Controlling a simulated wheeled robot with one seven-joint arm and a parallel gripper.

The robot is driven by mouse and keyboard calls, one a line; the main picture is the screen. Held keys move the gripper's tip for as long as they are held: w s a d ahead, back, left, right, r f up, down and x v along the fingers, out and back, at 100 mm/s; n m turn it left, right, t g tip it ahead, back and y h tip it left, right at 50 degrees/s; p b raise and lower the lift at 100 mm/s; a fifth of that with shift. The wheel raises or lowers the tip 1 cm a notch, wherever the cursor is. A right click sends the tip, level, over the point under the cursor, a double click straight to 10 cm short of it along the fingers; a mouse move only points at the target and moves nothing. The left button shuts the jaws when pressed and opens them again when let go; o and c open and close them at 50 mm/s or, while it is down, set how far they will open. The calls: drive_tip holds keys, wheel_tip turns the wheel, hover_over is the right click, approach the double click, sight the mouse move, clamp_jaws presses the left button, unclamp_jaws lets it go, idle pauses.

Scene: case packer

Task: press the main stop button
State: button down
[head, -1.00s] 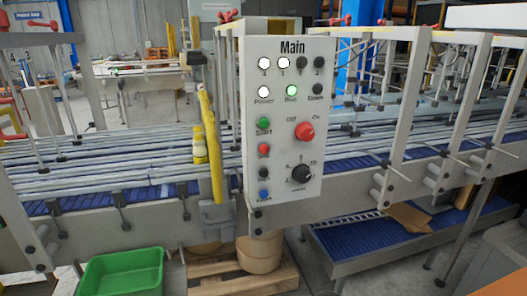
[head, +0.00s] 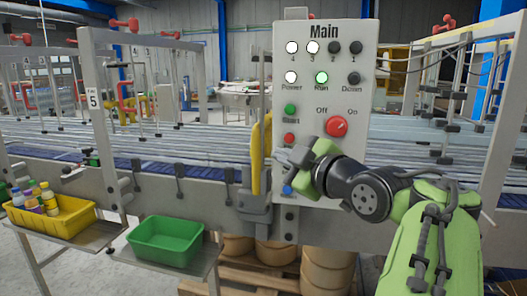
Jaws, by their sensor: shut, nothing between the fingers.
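The grey control panel (head: 358,185) marked "Main" stands upright in front of the conveyor. Its red push button (head: 290,138) sits in the left column, below the green button (head: 290,109) labelled "Start". The red button's label is hidden. My gripper (head: 283,157) is shut and empty, just below the red button in the picture, in front of the panel. I cannot tell whether it touches the panel. It hides the black button and the lower dial. A larger red Off/On knob (head: 337,126) is to the right. The "Run" lamp (head: 321,77) is lit green.
A blue button (head: 287,190) shows below my gripper. A yellow upright part (head: 257,155) stands left of the panel. A green bin (head: 165,241) and a yellow bin (head: 55,221) with bottles are at lower left. Conveyor frames flank the panel.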

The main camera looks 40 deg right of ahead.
sight(291, 143)
drive_tip(key=shift+w+d+r+p, duration=0.1)
drive_tip(key=shift+w+d+p, duration=1.05)
drive_tip(key=shift+w+d, duration=0.4)
drive_tip(key=shift+w+d+p, duration=1.1)
drive_tip(key=shift+w+d, duration=0.15)
drive_tip(key=shift+d, duration=0.55)
drive_tip(key=shift+w+d, duration=0.3)
drive_tip(key=shift+d, duration=0.1)
drive_tip(key=shift+w+d, duration=0.25)
drive_tip(key=shift+d, duration=0.1)
idle(0.4)
idle(0.3)
drive_tip(key=shift+s+a+b, duration=0.4)
drive_tip(key=shift+a+b, duration=0.15)
drive_tip(key=shift+b, duration=0.1)
drive_tip(key=shift+s+a, duration=0.15)
drive_tip(key=shift+a, duration=0.05)
